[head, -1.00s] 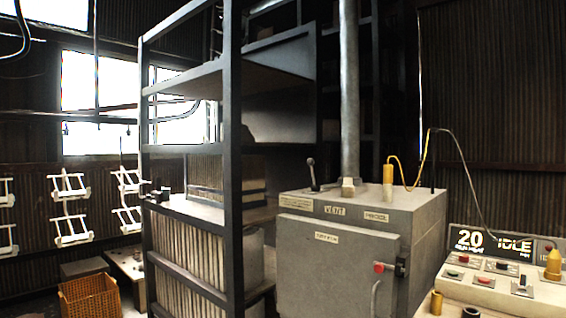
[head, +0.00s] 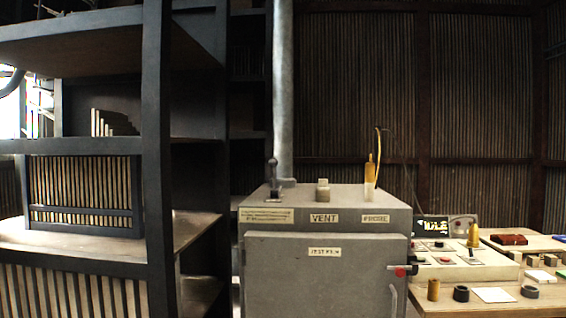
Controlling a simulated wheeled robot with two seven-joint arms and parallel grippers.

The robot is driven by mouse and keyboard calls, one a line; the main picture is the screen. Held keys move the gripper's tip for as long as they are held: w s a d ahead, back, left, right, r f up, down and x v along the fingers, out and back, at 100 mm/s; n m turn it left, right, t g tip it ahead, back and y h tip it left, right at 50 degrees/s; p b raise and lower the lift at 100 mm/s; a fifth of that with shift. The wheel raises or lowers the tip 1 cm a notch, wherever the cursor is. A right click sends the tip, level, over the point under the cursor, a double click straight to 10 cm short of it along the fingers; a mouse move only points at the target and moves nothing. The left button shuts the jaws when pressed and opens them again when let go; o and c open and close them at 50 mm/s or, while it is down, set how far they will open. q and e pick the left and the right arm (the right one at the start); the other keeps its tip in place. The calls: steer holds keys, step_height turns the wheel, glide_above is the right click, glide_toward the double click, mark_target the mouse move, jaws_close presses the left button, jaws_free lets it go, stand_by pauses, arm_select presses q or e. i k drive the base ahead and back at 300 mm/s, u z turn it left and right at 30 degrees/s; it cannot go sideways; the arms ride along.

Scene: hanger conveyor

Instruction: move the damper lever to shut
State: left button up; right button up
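The damper lever (head: 273,176), a dark stick with a black knob, stands roughly upright on the left top of the grey oven cabinet (head: 325,278). It is in front of the metal flue pipe (head: 283,90). A label plate (head: 266,215) is on the cabinet front below it, its text too small to read. Which lever position counts as shut cannot be told. Neither of my grippers is in view.
A pale plug (head: 322,192) stands behind the VENT label, and a yellow probe (head: 371,176) with a cable stands at the right. A dark shelf rack (head: 157,150) rises at the left. A control panel (head: 455,262) and bench with small parts are at the right.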

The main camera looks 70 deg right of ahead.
mark_target(274, 163)
steer(key=z, duration=1.05)
steer(key=i, duration=1.1)
steer(key=z, duration=1.1)
